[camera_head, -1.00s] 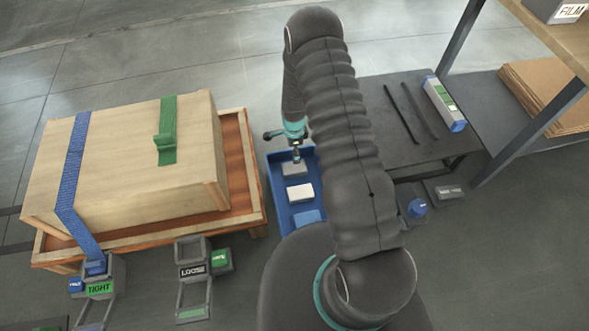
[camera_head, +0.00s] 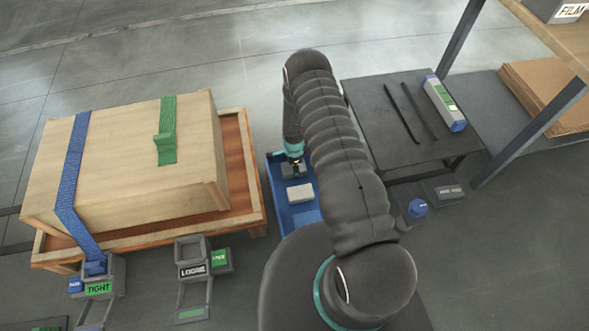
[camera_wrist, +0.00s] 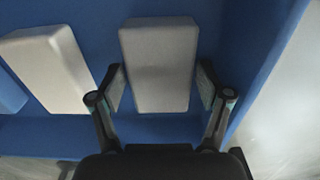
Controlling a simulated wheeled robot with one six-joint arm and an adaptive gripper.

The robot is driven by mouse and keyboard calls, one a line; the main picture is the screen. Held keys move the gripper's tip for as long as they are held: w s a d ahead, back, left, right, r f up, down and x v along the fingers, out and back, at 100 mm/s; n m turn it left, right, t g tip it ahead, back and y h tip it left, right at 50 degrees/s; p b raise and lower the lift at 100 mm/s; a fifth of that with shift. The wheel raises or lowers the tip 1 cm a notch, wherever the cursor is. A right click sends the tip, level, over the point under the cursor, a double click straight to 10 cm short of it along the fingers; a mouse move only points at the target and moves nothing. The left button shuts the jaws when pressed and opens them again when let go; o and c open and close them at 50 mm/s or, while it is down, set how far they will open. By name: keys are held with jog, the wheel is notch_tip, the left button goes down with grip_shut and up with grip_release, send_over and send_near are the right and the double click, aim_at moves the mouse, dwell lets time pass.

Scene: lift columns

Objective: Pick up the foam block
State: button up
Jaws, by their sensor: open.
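A blue tray (camera_head: 276,188) on the floor holds a grey block, a pale block (camera_head: 300,193) and a blue block. In the wrist view the grey block (camera_wrist: 158,62) lies between my fingers, with the pale block (camera_wrist: 50,70) to its left and the edge of the blue block (camera_wrist: 10,95) at far left. Which one is the foam block I cannot tell from looks alone. My gripper (camera_wrist: 160,88) is open, with one finger on each side of the grey block's near end. In the head view my gripper (camera_head: 294,166) is low over the tray's far end, partly covering the grey block.
A wooden crate (camera_head: 130,150) with blue and green straps stands on a pallet left of the tray. A dark table (camera_head: 375,115) with two black strips and a white-blue box (camera_head: 443,103) is to the right. Shelving stands at far right. The tray wall is close to my right finger.

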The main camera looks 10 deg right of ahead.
jog(key=shift+f, duration=0.3)
jog(key=shift+c, duration=0.2)
jog(key=c, duration=0.5)
jog(key=shift+r, duration=0.1)
